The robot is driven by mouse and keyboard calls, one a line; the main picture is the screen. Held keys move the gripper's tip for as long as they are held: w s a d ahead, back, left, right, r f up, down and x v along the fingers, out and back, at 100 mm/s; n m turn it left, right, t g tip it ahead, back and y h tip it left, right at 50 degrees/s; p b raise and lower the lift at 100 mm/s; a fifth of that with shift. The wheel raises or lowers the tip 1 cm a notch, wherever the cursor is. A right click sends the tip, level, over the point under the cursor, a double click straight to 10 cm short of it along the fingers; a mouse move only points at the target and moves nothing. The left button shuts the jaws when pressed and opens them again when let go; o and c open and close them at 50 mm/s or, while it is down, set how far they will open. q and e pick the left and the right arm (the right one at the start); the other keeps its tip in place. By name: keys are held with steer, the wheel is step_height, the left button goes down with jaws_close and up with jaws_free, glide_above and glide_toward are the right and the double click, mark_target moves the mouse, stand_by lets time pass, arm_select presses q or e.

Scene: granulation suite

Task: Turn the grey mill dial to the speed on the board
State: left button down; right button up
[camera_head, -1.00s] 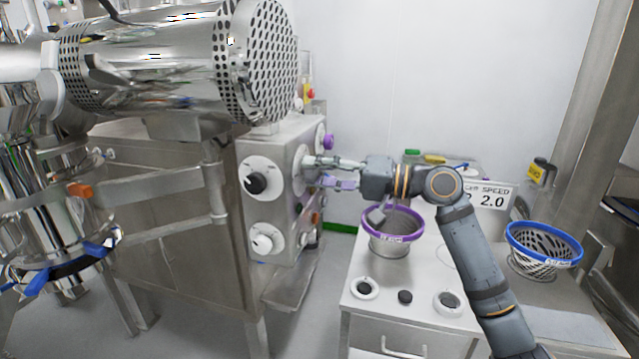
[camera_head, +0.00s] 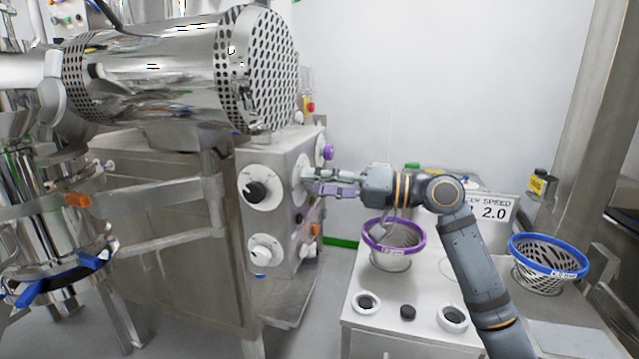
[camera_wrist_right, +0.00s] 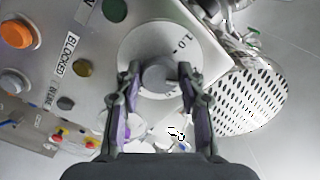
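The board (camera_head: 494,211) reads "SPEED" and "2.0", partly hidden by my right arm. My left gripper is out of view.
Two more white dials, an upper one with a black knob (camera_head: 257,188) and a lower one (camera_head: 264,252), are on the machine's front. A purple-rimmed sieve (camera_head: 393,238) and a blue-rimmed sieve (camera_head: 548,256) stand on the right bench. Buttons surround the grey dial.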

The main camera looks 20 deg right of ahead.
steer(key=o, duration=0.5)
steer(key=shift+c, duration=0.2)
steer(key=shift+d, duration=0.1)
steer(key=v, duration=0.7)
steer(key=shift+s+d, duration=0.15)
